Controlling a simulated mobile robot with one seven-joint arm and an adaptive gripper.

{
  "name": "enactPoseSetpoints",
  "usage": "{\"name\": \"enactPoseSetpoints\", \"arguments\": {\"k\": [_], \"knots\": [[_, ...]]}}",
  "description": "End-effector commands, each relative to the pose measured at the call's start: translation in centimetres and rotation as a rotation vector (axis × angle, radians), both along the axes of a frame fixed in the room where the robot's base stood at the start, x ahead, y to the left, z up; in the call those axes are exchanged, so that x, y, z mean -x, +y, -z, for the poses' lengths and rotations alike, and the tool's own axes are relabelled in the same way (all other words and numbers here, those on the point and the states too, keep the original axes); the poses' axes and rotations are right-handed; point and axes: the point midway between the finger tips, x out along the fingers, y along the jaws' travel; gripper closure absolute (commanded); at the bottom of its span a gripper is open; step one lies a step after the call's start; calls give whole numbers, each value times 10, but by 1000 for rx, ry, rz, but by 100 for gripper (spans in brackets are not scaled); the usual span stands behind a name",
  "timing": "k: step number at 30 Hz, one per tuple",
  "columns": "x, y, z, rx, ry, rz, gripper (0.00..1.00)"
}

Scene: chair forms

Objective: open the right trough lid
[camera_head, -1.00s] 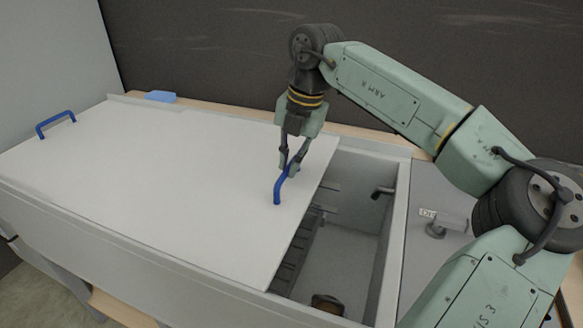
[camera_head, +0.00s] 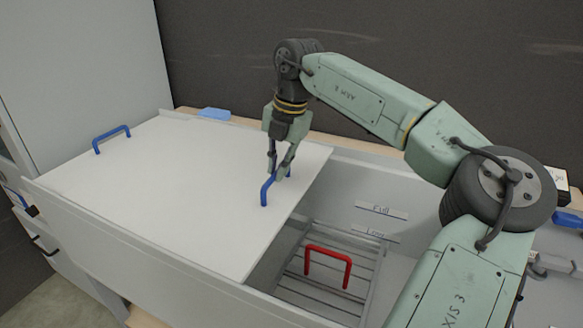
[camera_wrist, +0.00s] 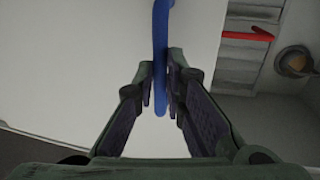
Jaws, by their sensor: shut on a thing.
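The white trough lid (camera_head: 180,185) lies flat over the left part of the trough (camera_head: 130,255), with blue handles at its left end (camera_head: 112,135) and right end (camera_head: 265,192). My gripper (camera_head: 281,172) points down and is shut on the right-end blue handle. In the wrist view my gripper (camera_wrist: 160,92) has its fingers on both sides of this blue handle (camera_wrist: 160,35). Right of the lid the trough is uncovered. A red handle (camera_head: 328,257) stands on a slatted grey rack (camera_head: 310,290) inside. The trough's right end is hidden behind my arm.
Labels reading "Full" (camera_head: 381,209) and "Low" (camera_head: 374,233) are on the trough's inner back wall. A blue object (camera_head: 215,113) lies behind the lid. A grey panel (camera_head: 80,60) stands at the left and a dark wall (camera_head: 420,50) at the back.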

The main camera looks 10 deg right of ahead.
Motion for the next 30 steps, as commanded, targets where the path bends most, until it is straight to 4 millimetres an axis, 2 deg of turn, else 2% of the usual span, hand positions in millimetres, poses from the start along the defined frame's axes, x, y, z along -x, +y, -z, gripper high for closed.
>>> {"name": "enactPoseSetpoints", "arguments": {"k": [3,9,24,25,30], "knots": [[-11,17,-1,-1,-2,-3,100],[-23,34,0,0,-2,-1,100],[-28,40,0,0,-2,0,100],[-27,40,0,0,-2,0,88],[-27,40,0,1,-1,0,77]]}}
